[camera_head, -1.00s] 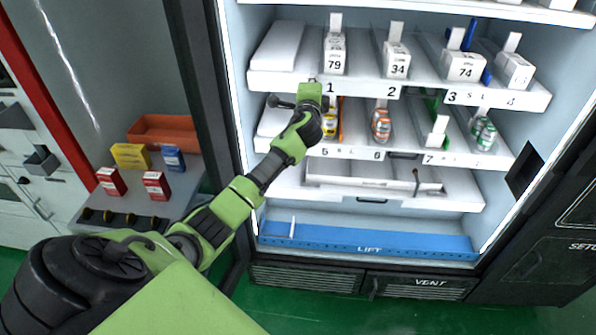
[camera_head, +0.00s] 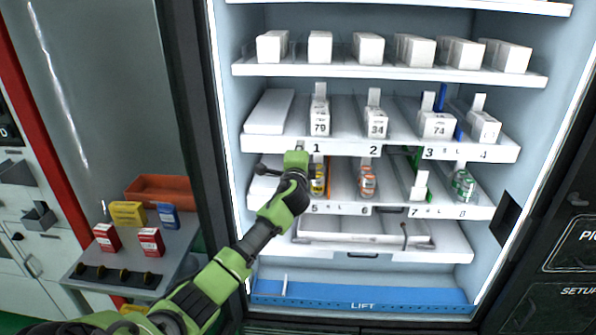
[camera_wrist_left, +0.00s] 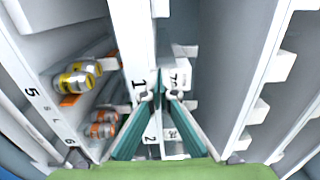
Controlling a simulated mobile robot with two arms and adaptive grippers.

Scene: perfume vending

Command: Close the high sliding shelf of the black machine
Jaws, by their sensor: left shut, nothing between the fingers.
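The black machine (camera_head: 186,130) stands open, showing its white interior. Its high sliding shelf (camera_head: 400,150), with front labels 1 to 4, carries white numbered boxes and sticks out past the shelf below. My left gripper (camera_head: 300,152) is at the left end of this shelf's front strip, close to label 1. In the left wrist view the two teal fingers (camera_wrist_left: 161,92) meet at their tips, empty, beside label 1 on the shelf strip (camera_wrist_left: 133,45). I cannot tell whether they touch it. My right gripper is out of view.
A lower shelf (camera_head: 385,210), labelled 5 to 8, holds bottles just below. Above is a shelf (camera_head: 300,69) with rows of white boxes. A blue lift tray (camera_head: 420,298) lies at the bottom. A small side table (camera_head: 195,265) with coloured boxes stands at left.

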